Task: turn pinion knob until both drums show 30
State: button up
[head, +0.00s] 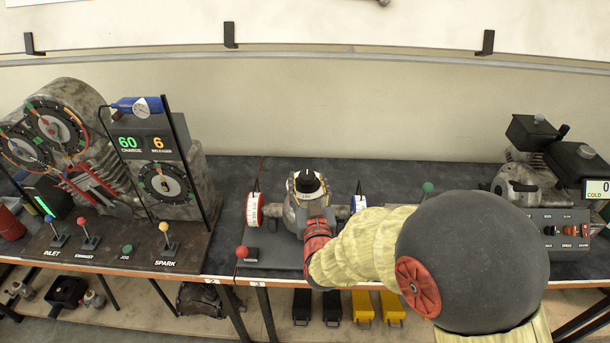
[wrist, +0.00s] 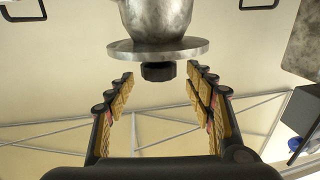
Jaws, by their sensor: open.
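A metal housing (head: 315,212) with a black-topped dial (head: 307,183) stands on the middle bench. A white drum with red edges (head: 254,209) sits on its left and a white drum with blue edges (head: 359,204) on its right; their numbers are too small to read. My gripper (head: 317,228) is at the front of the housing, partly hidden by my arm. In the wrist view my gripper (wrist: 159,77) is open, its fingers on either side of a dark faceted knob (wrist: 158,71) below a grey disc (wrist: 157,50), with gaps on both sides and nothing held.
A red-balled lever (head: 242,252) stands front left of the housing. An engine rig with displays (head: 145,143) is at the left, with several levers before it. A control box (head: 556,226) and small engine (head: 518,187) are at the right. The bench behind is clear.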

aim_at(307, 181)
jog(key=shift+w+a+b, duration=0.15)
jog(key=shift+w+b, duration=0.15)
jog(key=shift+w, duration=1.35)
jog(key=shift+c, duration=0.5)
jog(key=c, duration=1.1)
jog(key=shift+a+m+h, duration=0.1)
jog(key=shift+m+h, duration=0.3)
jog(key=shift+h, duration=0.2)
